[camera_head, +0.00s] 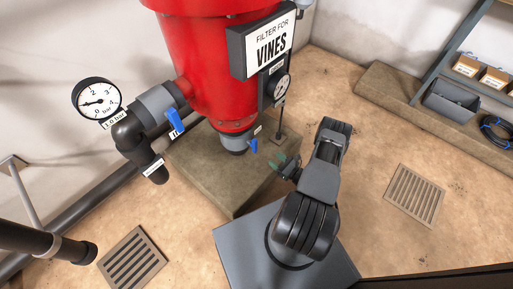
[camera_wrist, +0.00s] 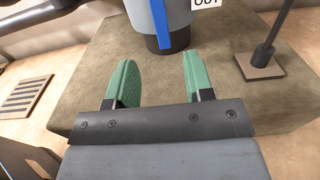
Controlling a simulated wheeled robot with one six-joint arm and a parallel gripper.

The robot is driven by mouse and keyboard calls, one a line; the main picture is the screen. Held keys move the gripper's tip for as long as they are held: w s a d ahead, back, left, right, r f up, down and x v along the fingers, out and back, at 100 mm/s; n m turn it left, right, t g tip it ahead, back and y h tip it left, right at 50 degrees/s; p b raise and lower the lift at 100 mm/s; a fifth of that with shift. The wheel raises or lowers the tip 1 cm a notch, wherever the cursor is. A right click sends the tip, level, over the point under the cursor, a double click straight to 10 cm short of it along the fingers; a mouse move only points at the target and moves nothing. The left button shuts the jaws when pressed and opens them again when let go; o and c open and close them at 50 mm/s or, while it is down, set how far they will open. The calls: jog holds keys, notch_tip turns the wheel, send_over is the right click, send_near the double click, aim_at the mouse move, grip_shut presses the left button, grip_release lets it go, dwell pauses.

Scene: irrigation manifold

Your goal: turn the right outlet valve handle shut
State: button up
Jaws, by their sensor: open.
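The right outlet valve (camera_head: 233,142) is a grey body under the red tank, with a blue handle (camera_head: 253,147) on its side. In the wrist view the blue handle (camera_wrist: 172,22) runs down along the grey valve body (camera_wrist: 148,18), in line with the outlet; its upper end is out of frame. A label reading OUT (camera_wrist: 207,3) is beside it. My gripper (camera_head: 281,162) is to the right of and below the handle in the head view. In the wrist view its green fingers (camera_wrist: 157,78) are open and empty, apart from the handle, which shows beyond the gap.
The red tank (camera_head: 212,75) stands over a concrete plinth (camera_head: 215,180). A thin post (camera_wrist: 268,42) on a foot plate rises at the right. Floor grates and a shelf lie farther off.

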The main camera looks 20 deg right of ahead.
aim_at(256, 146)
jog(key=b+x, duration=0.2)
jog(key=x, duration=1)
grip_shut()
